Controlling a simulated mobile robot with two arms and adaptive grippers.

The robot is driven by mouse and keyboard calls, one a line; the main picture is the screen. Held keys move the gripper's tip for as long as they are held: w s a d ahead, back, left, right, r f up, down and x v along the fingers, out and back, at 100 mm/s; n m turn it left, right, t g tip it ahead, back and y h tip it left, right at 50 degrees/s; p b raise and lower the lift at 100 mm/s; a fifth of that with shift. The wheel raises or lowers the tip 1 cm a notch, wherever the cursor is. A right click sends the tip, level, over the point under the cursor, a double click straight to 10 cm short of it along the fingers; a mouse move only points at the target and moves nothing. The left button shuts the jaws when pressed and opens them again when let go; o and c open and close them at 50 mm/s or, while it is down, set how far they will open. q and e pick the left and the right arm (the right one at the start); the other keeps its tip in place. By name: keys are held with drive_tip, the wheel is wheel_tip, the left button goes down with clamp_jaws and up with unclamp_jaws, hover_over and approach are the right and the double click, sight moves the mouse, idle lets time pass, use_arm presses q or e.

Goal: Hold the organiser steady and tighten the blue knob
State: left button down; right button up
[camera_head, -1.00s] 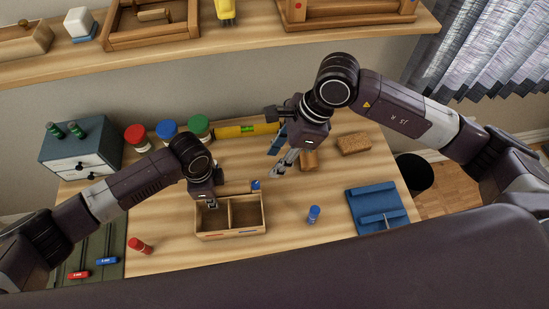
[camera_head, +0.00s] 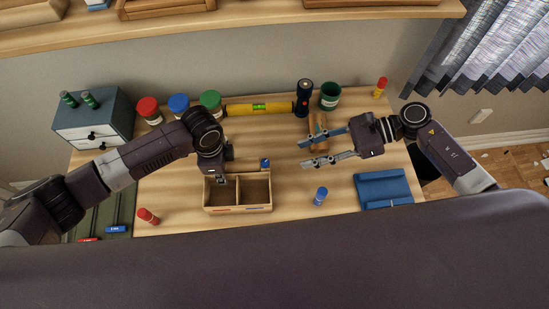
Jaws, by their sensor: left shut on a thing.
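The wooden organiser (camera_head: 237,209) is an open box with two compartments, on the desk's front middle. The blue knob (camera_head: 265,163) is a small blue piece at its back right corner. My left gripper (camera_head: 221,181) is at the organiser's back left edge, shut on it; its fingertips are partly hidden in the left compartment. My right gripper (camera_head: 301,153) is open and empty, its two long fingers pointing left, to the right of the knob and apart from it.
A yellow level (camera_head: 259,109), dark torch (camera_head: 303,98) and green cup (camera_head: 330,96) line the back.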

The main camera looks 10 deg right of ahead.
sight(268, 161)
drive_tip(key=w+a+f+t, duration=0.1)
drive_tip(key=a+f, duration=0.4)
drive_tip(key=a, duration=0.4)
drive_tip(key=shift+w+a+f, duration=0.15)
drive_tip(key=shift+w+f, duration=0.05)
drive_tip(key=shift+c, duration=0.4)
clamp_jaws()
